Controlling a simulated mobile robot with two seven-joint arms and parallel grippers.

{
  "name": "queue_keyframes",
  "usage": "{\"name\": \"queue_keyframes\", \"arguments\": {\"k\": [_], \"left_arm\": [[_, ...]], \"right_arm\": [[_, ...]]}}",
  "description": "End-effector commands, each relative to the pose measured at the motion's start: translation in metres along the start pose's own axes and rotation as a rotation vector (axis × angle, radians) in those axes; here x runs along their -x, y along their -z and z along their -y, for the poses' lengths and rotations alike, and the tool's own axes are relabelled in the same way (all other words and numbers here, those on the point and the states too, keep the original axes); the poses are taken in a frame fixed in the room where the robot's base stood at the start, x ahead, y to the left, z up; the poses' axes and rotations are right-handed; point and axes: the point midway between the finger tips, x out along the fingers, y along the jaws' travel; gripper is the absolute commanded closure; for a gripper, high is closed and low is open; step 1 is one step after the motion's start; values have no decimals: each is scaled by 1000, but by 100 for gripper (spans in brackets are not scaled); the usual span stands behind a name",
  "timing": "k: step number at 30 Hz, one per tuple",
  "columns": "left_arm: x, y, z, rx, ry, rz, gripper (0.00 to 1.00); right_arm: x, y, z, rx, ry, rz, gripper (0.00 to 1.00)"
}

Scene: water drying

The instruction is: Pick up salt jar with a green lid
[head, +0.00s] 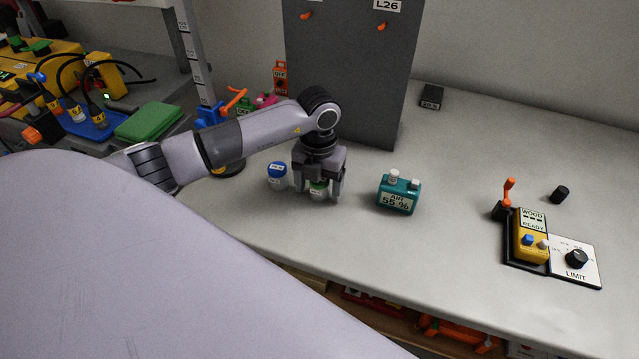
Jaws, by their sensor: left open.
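The salt jar with a green lid (319,188) stands on the grey bench. My left gripper (320,194) comes down over it from above, with its fingers open on either side of the jar. Part of the jar is hidden by the gripper, and I cannot tell whether a finger touches it. A similar jar with a blue lid (277,175) stands close to the left of the gripper. My right gripper is not in view.
A teal meter (398,195) stands right of the gripper. A tall dark grey panel (347,75) rises behind. A yellow wood meter (531,237) and a limit dial plate (575,262) lie farther right. The bench between is clear.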

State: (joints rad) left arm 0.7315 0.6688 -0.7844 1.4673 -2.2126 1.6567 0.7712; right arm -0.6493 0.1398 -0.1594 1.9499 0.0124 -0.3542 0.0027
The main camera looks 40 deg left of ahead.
Motion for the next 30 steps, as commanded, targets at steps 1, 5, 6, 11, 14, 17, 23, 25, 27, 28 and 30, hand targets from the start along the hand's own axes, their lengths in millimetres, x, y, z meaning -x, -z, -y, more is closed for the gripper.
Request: {"name": "queue_keyframes", "arguments": {"k": [1,5,6,11,14,17,23,25,27,28,30], "left_arm": [[0,0,0,0,0,0,26],[0,0,0,0,0,0,39],[0,0,0,0,0,0,52],[0,0,0,0,1,0,81],[0,0,0,0,1,0,81],[1,0,0,0,1,0,81],[10,-1,0,0,1,2,81],[18,-1,0,0,1,3,81],[30,-1,0,0,1,4,81],[36,-1,0,0,1,5,81],[54,-2,0,-1,2,6,81]], "right_arm": [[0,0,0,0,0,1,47],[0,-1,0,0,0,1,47],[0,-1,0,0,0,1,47],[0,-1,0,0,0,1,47],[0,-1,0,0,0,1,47],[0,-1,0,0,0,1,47],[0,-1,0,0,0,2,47],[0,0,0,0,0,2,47],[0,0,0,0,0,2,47],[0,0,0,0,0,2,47],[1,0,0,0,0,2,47]]}}
